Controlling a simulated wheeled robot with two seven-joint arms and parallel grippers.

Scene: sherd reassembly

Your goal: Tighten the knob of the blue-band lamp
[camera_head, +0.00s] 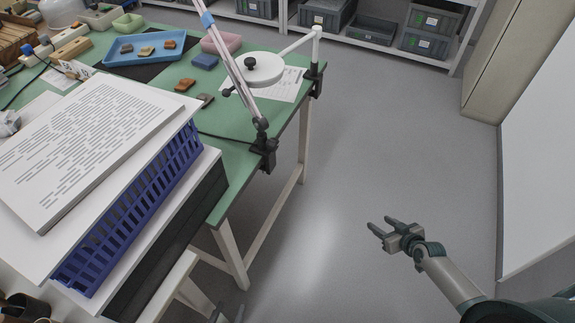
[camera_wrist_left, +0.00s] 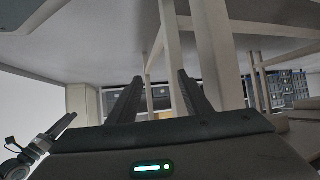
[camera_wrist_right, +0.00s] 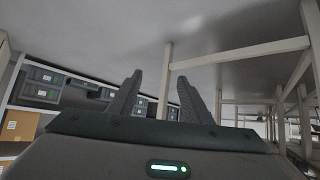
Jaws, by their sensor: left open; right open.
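The blue-band lamp (camera_head: 236,75) has a thin pale arm with a blue band (camera_head: 207,19). It rises tilted from a black clamp (camera_head: 266,152) on the table's right edge. A small dark knob (camera_head: 228,92) shows beside its arm; how tight it is cannot be told. My left gripper (camera_head: 226,312) just shows at the bottom edge of the head view, low beside the table. It is open and empty in the left wrist view (camera_wrist_left: 155,90). My right gripper (camera_head: 380,226) is open and empty over bare floor, right of the table; its fingers show in the right wrist view (camera_wrist_right: 158,88).
A white lamp (camera_head: 262,70) with a round head is clamped farther along the edge. Stacked boards and a blue crate (camera_head: 130,220) block the near left. A blue tray (camera_head: 120,50) with sherds lies on the green table (camera_head: 225,160). The floor right is clear.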

